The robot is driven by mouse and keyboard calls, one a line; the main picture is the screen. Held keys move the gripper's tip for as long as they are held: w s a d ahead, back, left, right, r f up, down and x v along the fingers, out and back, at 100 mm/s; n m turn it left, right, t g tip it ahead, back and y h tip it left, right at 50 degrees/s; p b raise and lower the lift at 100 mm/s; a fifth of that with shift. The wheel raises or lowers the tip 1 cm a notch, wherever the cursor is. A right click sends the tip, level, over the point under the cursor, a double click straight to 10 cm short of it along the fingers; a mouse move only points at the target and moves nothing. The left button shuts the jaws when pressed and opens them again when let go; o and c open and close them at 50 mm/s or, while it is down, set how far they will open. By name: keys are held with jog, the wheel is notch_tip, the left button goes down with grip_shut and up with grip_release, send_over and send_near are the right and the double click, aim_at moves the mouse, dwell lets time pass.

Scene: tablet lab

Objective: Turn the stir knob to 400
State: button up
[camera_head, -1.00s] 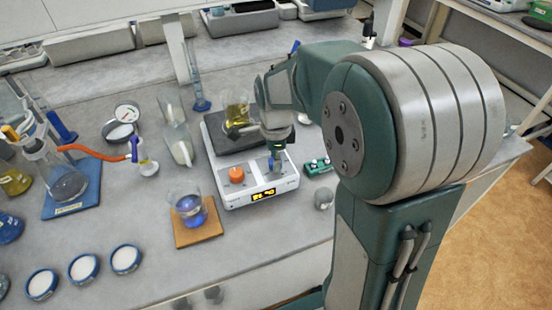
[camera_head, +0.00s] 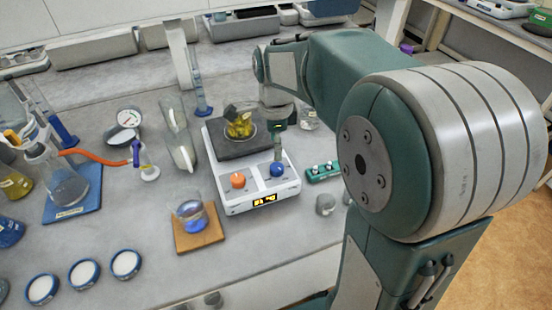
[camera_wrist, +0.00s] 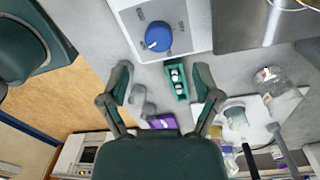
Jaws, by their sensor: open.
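The white hot plate stirrer (camera_head: 229,205) stands on the bench with a dark top. Its blue knob (camera_head: 278,169) is on the right of the front panel, beside an orange knob (camera_head: 238,180). A lit display (camera_head: 264,202) sits below them; its digits are too small to read. The blue knob also shows in the wrist view (camera_wrist: 158,37), with a pale pointer mark to its left. My gripper (camera_wrist: 163,80) is open and empty there, its fingers apart from the knob. In the head view my gripper (camera_head: 278,143) hangs just behind and above the knob.
A beaker of yellow liquid (camera_head: 239,128) stands on the dark top, close to my gripper. A green block (camera_head: 323,171) and a small glass (camera_head: 326,205) lie right of the stirrer. A beaker of blue liquid (camera_head: 192,217) stands on a wooden pad in front-left.

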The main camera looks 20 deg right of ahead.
aim_at(275, 166)
notch_tip(275, 166, up, 5)
jog(key=shift+w+r, duration=0.1)
dwell(0.4)
jog(key=s+a+n+t, duration=0.3)
jog(key=s+n+t, duration=0.3)
jog(key=s+n, duration=1.1)
jog(key=n, duration=0.3)
jog(key=shift+s+f+n, duration=0.2)
jog(key=shift+n, duration=0.2)
jog(key=shift+a, duration=0.1)
dwell(0.7)
